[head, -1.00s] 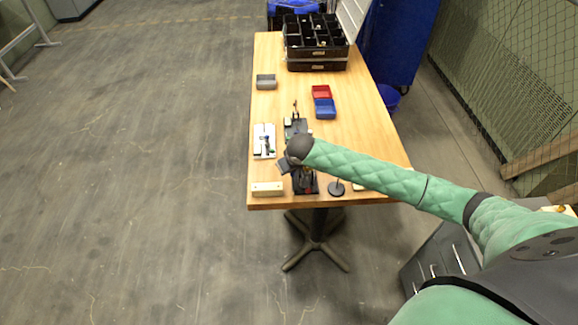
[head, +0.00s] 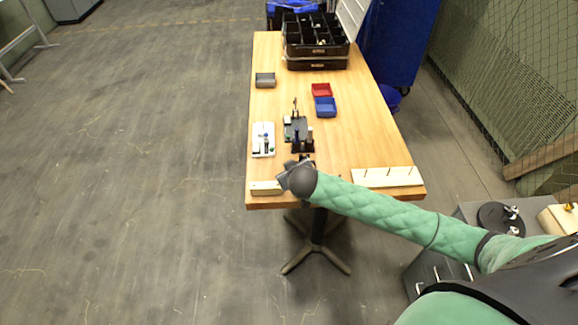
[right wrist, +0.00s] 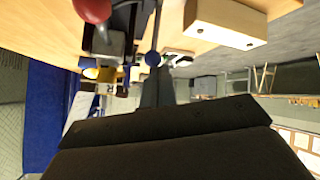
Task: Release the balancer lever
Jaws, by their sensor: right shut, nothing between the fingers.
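My right gripper (head: 283,180) is over the near left corner of the table in the head view, by a pale wooden block (head: 265,188). In the right wrist view the gripper (right wrist: 157,78) is shut with nothing in it. A dark fixture with a grey part (right wrist: 108,42) is close ahead of it. A red rounded knob (right wrist: 93,9) is at the top left, cut by the frame edge. A thin rod with a blue ball (right wrist: 152,58) shows just beyond the fingers. I cannot tell which part is the balancer lever. My left gripper is not in view.
The table (head: 352,145) holds a white plate with parts (head: 263,150), a dark stand (head: 302,147), a blue bin (head: 325,108), a red bin (head: 321,90), a grey bin (head: 265,80) and a black organizer (head: 317,62). A pegged board (head: 388,177) lies at the near right.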

